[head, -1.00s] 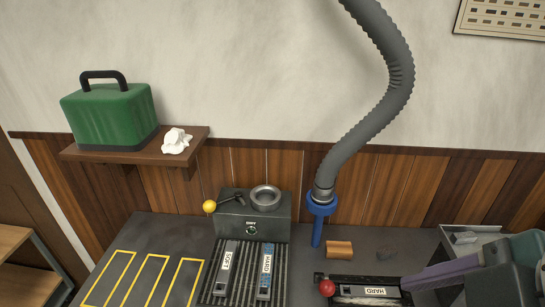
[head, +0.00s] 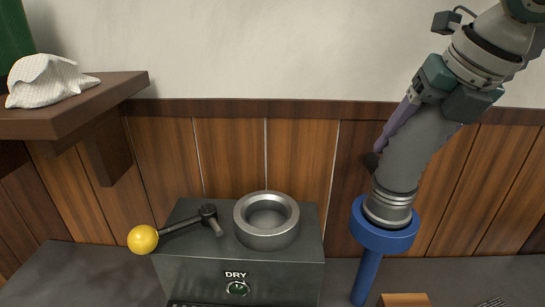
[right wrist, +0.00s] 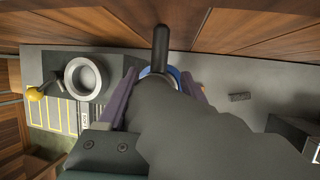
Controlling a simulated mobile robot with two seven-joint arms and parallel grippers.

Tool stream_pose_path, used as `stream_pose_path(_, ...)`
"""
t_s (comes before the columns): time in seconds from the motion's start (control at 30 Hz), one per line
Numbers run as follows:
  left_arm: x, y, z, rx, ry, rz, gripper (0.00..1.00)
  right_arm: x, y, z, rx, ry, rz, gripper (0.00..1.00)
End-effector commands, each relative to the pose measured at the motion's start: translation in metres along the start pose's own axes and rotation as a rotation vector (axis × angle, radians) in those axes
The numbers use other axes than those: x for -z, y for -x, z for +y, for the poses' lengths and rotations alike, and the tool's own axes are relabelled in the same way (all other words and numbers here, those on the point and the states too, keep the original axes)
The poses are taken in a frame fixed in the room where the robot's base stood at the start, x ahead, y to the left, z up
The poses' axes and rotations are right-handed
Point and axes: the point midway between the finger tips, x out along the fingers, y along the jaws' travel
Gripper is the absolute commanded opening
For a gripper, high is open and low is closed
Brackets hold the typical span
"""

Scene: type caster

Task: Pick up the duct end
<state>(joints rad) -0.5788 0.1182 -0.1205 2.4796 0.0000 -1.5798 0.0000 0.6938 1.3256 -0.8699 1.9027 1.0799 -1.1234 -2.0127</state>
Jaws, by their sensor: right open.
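The duct is a thick dark grey hose (head: 415,150), and its end is a ribbed metal collar (head: 388,207). The collar sits in the blue ring holder (head: 383,238) on a blue post. My right gripper (head: 412,155) is open, with its purple fingers on either side of the hose just above the collar. In the right wrist view the hose (right wrist: 195,125) runs between the two fingers (right wrist: 160,80) and hides much of the collar and blue ring. I cannot tell whether the fingers touch the hose. My left gripper is not in view.
A dark grey box marked DRY (head: 240,270) stands left of the holder, with a metal ring (head: 267,220) and a yellow-knobbed lever (head: 143,239). A wooden shelf (head: 110,95) with a white crumpled cloth (head: 48,82) is at upper left. The wood-panelled wall (head: 230,150) is close behind.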

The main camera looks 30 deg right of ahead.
Motion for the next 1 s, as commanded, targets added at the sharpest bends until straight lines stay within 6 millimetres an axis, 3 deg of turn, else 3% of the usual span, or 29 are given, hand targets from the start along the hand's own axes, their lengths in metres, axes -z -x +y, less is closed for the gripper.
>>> stream_pose_path(0.6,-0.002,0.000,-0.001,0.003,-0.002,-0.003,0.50,0.004,-0.076,0.002,0.000,0.000,0.002,0.67)
stream_pose_path(0.87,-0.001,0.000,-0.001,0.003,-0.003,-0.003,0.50,0.004,-0.078,0.002,0.001,0.001,0.001,0.65)
stream_pose_path(1.0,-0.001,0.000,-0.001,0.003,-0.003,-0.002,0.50,0.004,-0.078,0.002,0.001,0.001,0.000,0.50)
